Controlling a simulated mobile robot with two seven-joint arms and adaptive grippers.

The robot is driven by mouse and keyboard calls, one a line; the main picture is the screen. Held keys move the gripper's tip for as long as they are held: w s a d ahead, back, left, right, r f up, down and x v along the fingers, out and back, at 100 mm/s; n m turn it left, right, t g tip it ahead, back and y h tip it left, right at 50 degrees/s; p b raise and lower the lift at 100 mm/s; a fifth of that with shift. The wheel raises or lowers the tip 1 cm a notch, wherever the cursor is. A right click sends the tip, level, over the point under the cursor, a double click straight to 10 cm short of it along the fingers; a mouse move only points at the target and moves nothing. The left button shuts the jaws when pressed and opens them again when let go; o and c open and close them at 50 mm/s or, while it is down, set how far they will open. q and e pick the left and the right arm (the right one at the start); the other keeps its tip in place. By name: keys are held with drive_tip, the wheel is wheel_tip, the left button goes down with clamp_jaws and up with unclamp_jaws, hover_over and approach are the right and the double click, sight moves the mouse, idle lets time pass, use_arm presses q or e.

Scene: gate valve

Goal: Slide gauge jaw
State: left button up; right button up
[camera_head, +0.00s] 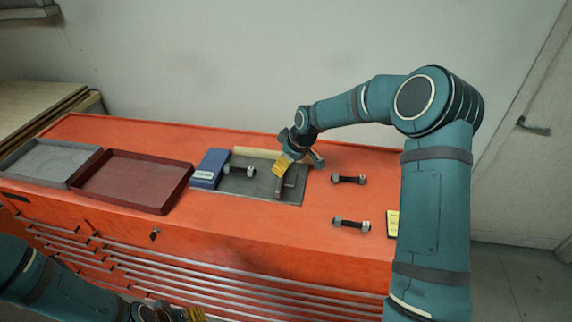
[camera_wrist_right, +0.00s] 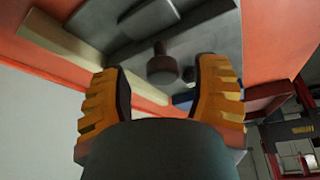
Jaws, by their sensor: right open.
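A dark grey gauge plate (camera_head: 262,187) lies on the orange cabinet top, with a blue block (camera_head: 209,168) at its left end and a pale strip along its back. A bolt (camera_head: 240,170) lies on the plate; it also shows beyond the fingers in the wrist view (camera_wrist_right: 162,64). A grey bar-like piece, seemingly the sliding jaw (camera_head: 290,183), stands on the plate's right part. My right gripper (camera_head: 280,170) is open at this piece and partly hides it; contact cannot be told. My left gripper (camera_head: 178,314) is at the bottom edge, mostly cut off.
Two more bolts (camera_head: 349,179) (camera_head: 351,224) lie right of the plate. A dark red tray (camera_head: 135,207) and a grey tray (camera_head: 22,179) stand on the left. A yellow-black label (camera_head: 392,222) is near my right arm. The front strip of the top is clear.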

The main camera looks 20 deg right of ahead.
drive_tip(key=v, duration=1.1)
drive_tip(key=shift+s+d, duration=0.1)
drive_tip(key=shift+s, duration=0.05)
